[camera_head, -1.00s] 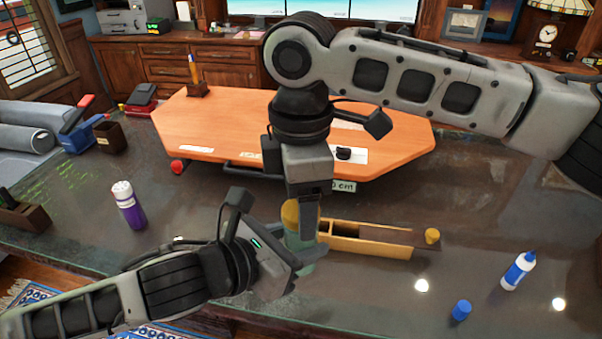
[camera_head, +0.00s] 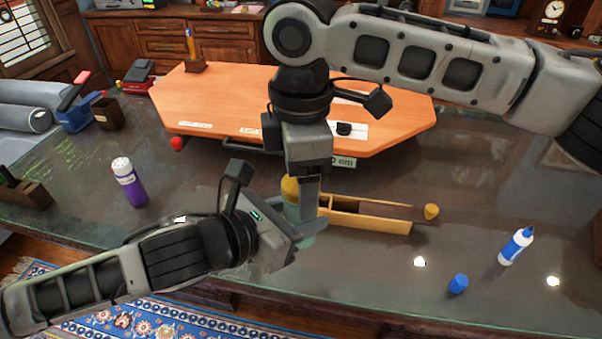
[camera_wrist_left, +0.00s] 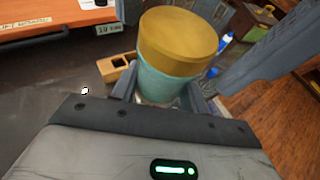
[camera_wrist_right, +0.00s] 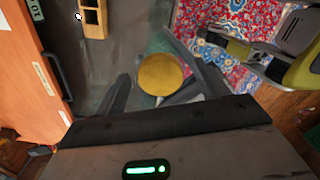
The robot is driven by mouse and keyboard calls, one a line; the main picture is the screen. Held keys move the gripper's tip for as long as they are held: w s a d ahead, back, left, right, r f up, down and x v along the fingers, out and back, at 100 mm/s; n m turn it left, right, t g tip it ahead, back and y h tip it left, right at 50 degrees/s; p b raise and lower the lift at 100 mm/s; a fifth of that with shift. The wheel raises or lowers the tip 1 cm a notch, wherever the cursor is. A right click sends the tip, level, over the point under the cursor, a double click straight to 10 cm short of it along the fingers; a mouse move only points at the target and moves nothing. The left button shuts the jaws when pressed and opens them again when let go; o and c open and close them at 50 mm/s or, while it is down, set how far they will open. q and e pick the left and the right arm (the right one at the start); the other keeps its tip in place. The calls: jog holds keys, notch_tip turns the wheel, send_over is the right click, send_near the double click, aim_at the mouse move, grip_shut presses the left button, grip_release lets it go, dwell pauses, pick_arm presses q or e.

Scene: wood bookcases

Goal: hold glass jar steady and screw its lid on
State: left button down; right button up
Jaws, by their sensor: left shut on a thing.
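The teal glass jar (camera_wrist_left: 165,88) stands upright in the left wrist view, with a golden lid (camera_wrist_left: 178,40) resting on its top. How tightly the lid sits cannot be told. The lid also shows in the head view (camera_head: 290,187), partly behind a right finger. My left gripper (camera_head: 305,232) is shut on the jar, its fingers on either side of the body. My right gripper (camera_wrist_right: 157,95) points down over the lid from above. Its fingers are apart, one on each side of the lid, with visible gaps.
A yellow divided wooden box (camera_head: 370,222) lies just right of the jar, with a small yellow cap (camera_head: 431,211) at its end. A blue-and-white bottle (camera_head: 516,246) and blue cap (camera_head: 458,283) stand farther right. A purple bottle (camera_head: 129,182) stands left. An orange board (camera_head: 230,100) lies behind.

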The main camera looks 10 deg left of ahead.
notch_tip(320, 180, up, 12)
dwell(0.6)
dwell(0.5)
